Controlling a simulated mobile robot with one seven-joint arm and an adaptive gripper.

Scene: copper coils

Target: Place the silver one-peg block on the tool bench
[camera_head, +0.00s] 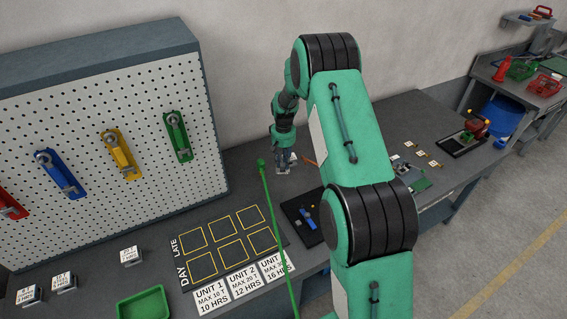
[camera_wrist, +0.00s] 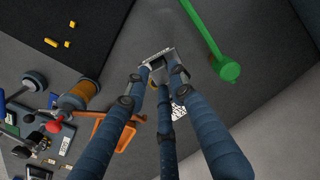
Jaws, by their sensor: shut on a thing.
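My gripper (camera_head: 284,158) is low over the grey bench (camera_head: 232,170), behind my arm and to the right of the pegboard. In the wrist view its blue fingers (camera_wrist: 156,88) are shut on a small silver block (camera_wrist: 155,58), which lies between the fingertips. The fingers hide much of the block, and its peg cannot be made out clearly. In the head view the block is a small pale shape (camera_head: 283,170) under the gripper. I cannot tell whether it touches the bench.
A long green rod (camera_head: 277,228) rises close to the gripper; its rounded end (camera_wrist: 229,70) shows in the wrist view. An orange frame (camera_wrist: 113,131), a copper coil (camera_wrist: 78,94) and a dark tray (camera_wrist: 88,18) lie nearby. A pegboard (camera_head: 90,190) stands left.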

